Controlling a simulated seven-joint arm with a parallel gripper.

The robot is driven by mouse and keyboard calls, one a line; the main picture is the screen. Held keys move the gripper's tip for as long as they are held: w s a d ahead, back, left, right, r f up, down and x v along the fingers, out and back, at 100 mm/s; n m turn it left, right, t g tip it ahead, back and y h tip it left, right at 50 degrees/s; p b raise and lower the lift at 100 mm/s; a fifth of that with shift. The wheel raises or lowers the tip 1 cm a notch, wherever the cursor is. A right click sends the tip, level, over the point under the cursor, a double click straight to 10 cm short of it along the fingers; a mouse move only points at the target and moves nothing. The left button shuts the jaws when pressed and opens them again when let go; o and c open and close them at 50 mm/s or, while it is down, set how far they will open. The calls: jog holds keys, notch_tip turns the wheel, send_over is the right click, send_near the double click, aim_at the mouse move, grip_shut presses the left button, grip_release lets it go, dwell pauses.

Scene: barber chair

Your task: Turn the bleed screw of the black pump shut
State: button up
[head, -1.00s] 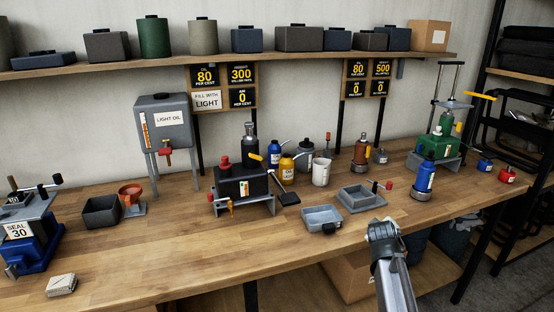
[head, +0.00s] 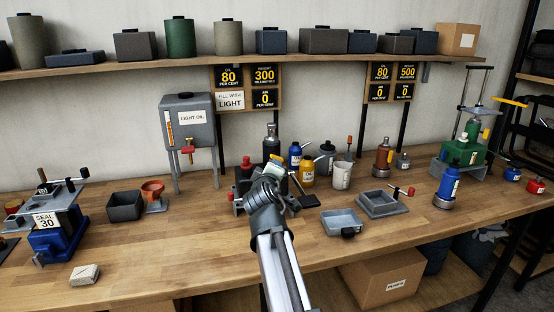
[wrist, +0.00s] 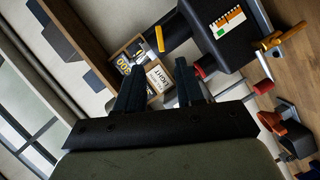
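The black pump (head: 243,177) stands mid-bench, largely hidden behind my gripper (head: 270,190) in the head view. Its red top cap and a small red knob (head: 231,196) at its left still show. In the wrist view the pump body (wrist: 222,30) is at the upper right, with its level label, a red knob (wrist: 199,71) and a brass fitting (wrist: 281,38). I cannot tell for certain which is the bleed screw. My gripper (wrist: 158,80) is open and empty, its two dark fingers apart. The red knob lies just right of the right finger, apparently beyond it.
A grey tray (head: 341,215) and a square grey pan (head: 383,197) lie to the right. A white mug (head: 342,176) and several bottles stand behind.

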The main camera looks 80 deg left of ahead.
aim_at(277, 158)
jog(key=x, duration=1.3)
jog(key=shift+w+a, duration=0.1)
jog(key=shift+a, duration=0.3)
jog(key=shift+c, duration=0.2)
grip_shut()
